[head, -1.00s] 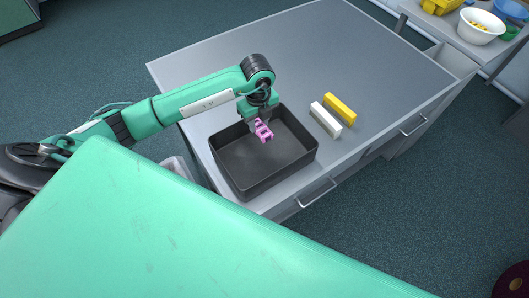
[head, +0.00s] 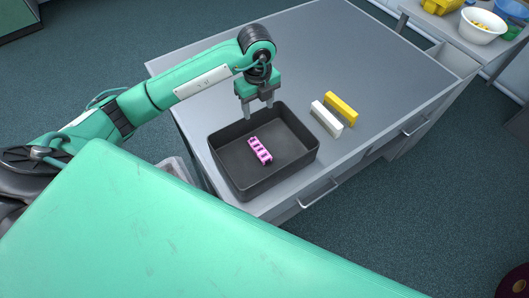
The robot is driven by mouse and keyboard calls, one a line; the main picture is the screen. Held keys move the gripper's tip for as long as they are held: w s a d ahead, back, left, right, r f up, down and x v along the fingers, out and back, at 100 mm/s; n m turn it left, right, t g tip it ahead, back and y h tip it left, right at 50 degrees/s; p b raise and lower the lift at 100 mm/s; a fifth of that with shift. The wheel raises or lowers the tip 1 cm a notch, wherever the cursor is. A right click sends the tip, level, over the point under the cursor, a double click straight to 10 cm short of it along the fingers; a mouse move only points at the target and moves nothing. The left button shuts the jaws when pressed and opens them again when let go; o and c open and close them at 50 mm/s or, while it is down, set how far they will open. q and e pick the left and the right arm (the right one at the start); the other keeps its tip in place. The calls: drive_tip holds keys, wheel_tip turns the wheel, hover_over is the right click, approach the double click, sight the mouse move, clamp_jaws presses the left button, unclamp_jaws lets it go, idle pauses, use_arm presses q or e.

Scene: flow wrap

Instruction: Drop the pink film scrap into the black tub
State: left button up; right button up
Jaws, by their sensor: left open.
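The pink film scrap (head: 260,151) lies flat on the floor of the black tub (head: 231,180), near its middle. The tub stands on the grey cabinet top near its front left corner. My left gripper (head: 258,112) is open and empty above the tub's back edge, with its two fingers pointing down and apart from the scrap. My right gripper is not in view.
A white bar (head: 326,118) and a yellow bar (head: 341,108) lie side by side to the right of the tub. The back of the cabinet top (head: 310,45) is clear. A white bowl (head: 481,27) stands on another surface at the far right.

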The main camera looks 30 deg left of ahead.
use_arm(q)
wheel_tip(320, 180, up, 7)
drive_tip(key=b, duration=0.1)
drive_tip(key=shift+r, duration=0.15)
idle(0.5)
